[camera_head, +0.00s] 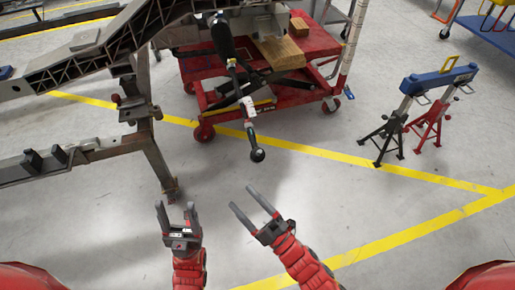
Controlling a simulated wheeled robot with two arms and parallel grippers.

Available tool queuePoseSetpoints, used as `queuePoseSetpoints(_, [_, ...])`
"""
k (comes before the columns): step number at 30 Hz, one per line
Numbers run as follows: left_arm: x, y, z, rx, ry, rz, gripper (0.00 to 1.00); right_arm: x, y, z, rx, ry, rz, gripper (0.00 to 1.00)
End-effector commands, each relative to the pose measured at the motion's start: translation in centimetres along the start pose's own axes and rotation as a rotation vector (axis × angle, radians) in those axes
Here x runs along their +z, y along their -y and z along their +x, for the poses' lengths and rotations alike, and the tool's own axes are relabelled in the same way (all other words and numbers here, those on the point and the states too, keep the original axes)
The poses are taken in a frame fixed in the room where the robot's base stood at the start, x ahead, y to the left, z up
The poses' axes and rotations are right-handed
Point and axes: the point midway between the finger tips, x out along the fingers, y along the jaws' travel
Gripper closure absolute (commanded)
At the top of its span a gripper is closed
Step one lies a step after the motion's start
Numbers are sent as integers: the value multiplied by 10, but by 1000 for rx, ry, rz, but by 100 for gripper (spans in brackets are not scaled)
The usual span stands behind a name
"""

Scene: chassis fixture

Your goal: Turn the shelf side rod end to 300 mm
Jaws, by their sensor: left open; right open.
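A dark rod (240,88) hangs down from the chassis frame (85,62) near the top middle. It has a thick black upper part, a pale label or fitting lower down, and a round black ball end (257,155) at its bottom. I cannot tell which of its ends is the shelf side one, and no 300 mm reading is legible. My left gripper (176,208) is open and empty, below and left of the ball end. My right gripper (253,204) is open and empty, just below the ball end in the picture. Both are apart from the rod.
A red wheeled cart (312,42) with wood blocks (278,50) stands behind the rod. A frame leg (155,165) reaches the floor above my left gripper. Jack stands (420,120) with a blue bar stand at right. The floor at centre right is clear, with yellow lines.

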Motion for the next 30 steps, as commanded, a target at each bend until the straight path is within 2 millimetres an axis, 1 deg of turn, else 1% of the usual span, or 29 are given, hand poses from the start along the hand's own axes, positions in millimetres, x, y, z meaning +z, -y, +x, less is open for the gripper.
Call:
queuePoseSetpoints(1, [0, 0, 3, -1, 1, 0, 38, 2, 18, 2, -74, 28, -43, 16])
queuePoseSetpoints(2, [0, 0, 4, -1, 1, 0, 38, 5, 30, 2, -124, 53, -79, 16])
queuePoseSetpoints(3, [-1, 0, 6, -2, 1, -1, 38, 11, 47, 0, -197, 85, -135, 16])
queuePoseSetpoints(5, [-1, 0, 8, -3, 2, -1, 38, 20, 72, -5, -316, 133, -241, 16])
queuePoseSetpoints(6, [-1, 1, 11, -4, 3, -1, 38, 26, 88, -10, -401, 164, -331, 16])
queuePoseSetpoints(7, [-1, 1, 12, -4, 3, -1, 38, 32, 99, -14, -463, 187, -402, 16])
queuePoseSetpoints(9, [-2, 1, 16, -6, 4, -2, 38, 47, 115, -27, -597, 237, -590, 16])
queuePoseSetpoints(11, [-2, 1, 18, -7, 5, -2, 38, 57, 120, -35, -691, 270, -759, 16])
queuePoseSetpoints(12, [-2, 1, 20, -8, 6, -2, 38, 63, 119, -40, -744, 288, -876, 16])
queuePoseSetpoints(14, [-2, 2, 23, -9, 7, -3, 38, 71, 112, -46, -811, 319, -1054, 16])
queuePoseSetpoints(16, [-3, 2, 26, -11, 8, -3, 38, 73, 96, -47, -858, 351, -1261, 16])
queuePoseSetpoints(17, [-3, 2, 28, -11, 8, -3, 38, 72, 87, -46, -869, 366, -1349, 16])
queuePoseSetpoints(19, [-3, 2, 31, -12, 9, -4, 38, 67, 63, -41, -879, 410, -1547, 16])
queuePoseSetpoints(21, [-3, 2, 34, -14, 10, -4, 38, 56, 38, -36, -867, 458, -1722, 16])
queuePoseSetpoints(24, [-4, 2, 37, -15, 12, -5, 38, 35, 4, -30, -826, 531, -1909, 16])
queuePoseSetpoints(27, [-4, 2, 39, -16, 12, -5, 38, 17, -20, -26, -784, 598, -2026, 16])
queuePoseSetpoints(30, [-4, 2, 40, -17, 13, -5, 38, 6, -34, -24, -758, 640, -2084, 16])
